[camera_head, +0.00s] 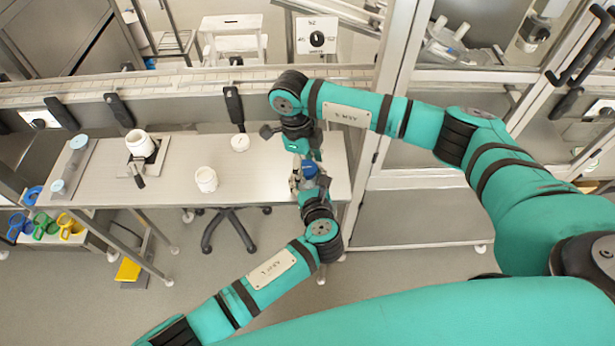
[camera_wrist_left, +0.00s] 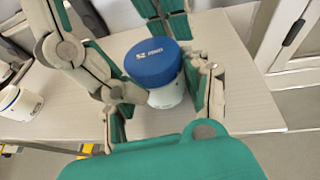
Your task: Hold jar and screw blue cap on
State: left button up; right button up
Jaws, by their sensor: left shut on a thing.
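A white jar (camera_wrist_left: 170,95) with a blue cap (camera_wrist_left: 153,60) on its top stands upright at the right end of the table. The blue cap also shows in the head view (camera_head: 310,168). My left gripper (camera_head: 311,182) is shut around the jar, with a finger on either side of it in the left wrist view. My right gripper (camera_head: 301,146) comes in from the far side, close to the cap. Its fingertips are partly hidden in the head view, and I cannot tell if they touch the cap.
A bare stretch of table (camera_head: 265,185) lies left of my grippers. A glass-and-metal cabinet frame (camera_head: 385,110) stands close at the right.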

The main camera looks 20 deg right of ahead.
jog(key=n, duration=0.5)
jog(key=shift+t, duration=0.4)
jog(key=n, duration=0.5)
jog(key=shift+d+n+t, duration=0.1)
jog(key=shift+n+t, duration=0.3)
jog(key=c, duration=1.4)
jog(key=m, duration=0.4)
jog(key=shift+s+m+g, duration=0.1)
jog(key=shift+m+g, duration=0.3)
grip_shut()
jog(key=shift+m, duration=0.5)
jog(key=shift+s, duration=0.1)
